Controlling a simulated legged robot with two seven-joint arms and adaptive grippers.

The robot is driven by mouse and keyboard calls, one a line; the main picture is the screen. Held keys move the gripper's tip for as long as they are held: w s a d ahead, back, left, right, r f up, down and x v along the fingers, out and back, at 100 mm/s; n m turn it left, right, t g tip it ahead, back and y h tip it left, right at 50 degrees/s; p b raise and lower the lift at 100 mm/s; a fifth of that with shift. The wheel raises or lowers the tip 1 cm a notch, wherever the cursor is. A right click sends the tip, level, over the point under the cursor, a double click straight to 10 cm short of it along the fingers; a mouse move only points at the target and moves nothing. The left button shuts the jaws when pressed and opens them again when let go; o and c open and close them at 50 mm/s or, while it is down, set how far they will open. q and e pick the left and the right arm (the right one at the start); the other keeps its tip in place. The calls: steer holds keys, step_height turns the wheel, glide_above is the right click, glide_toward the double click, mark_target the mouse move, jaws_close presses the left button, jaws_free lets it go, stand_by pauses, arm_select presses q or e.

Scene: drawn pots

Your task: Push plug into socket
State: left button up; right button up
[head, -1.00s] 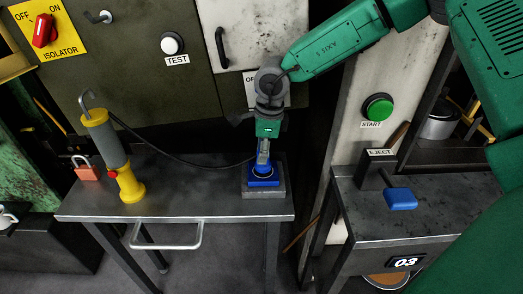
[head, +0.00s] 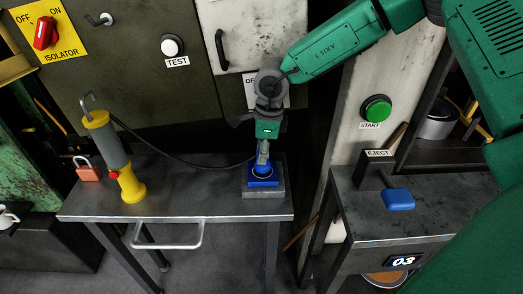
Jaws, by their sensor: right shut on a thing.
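My right gripper (head: 262,153) reaches down from above, over the right half of the steel table (head: 200,207). It is shut on the blue plug (head: 262,168), which is upright. The plug is at the blue socket (head: 264,182), which sits on a grey block (head: 264,193). The plug's lower end meets the socket top; how deep it sits I cannot tell. A black cable (head: 185,163) runs from the yellow and grey hand lamp (head: 116,155) to the plug area. My left gripper is not in view.
A red padlock (head: 87,170) lies left of the lamp. Behind are a cabinet with a TEST button (head: 172,45) and a red isolator switch (head: 44,32). Right of a gap stand a green START button (head: 377,108) and a blue EJECT lever (head: 398,199). The table's middle is clear apart from the cable.

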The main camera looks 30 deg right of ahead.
steer(key=shift+f, duration=0.45)
stand_by(0.4)
steer(key=o, duration=1.1)
steer(key=shift+o, duration=0.2)
steer(key=shift+r, duration=0.1)
steer(key=r, duration=0.7)
steer(key=shift+s+d, duration=0.2)
steer(key=shift+d, duration=0.2)
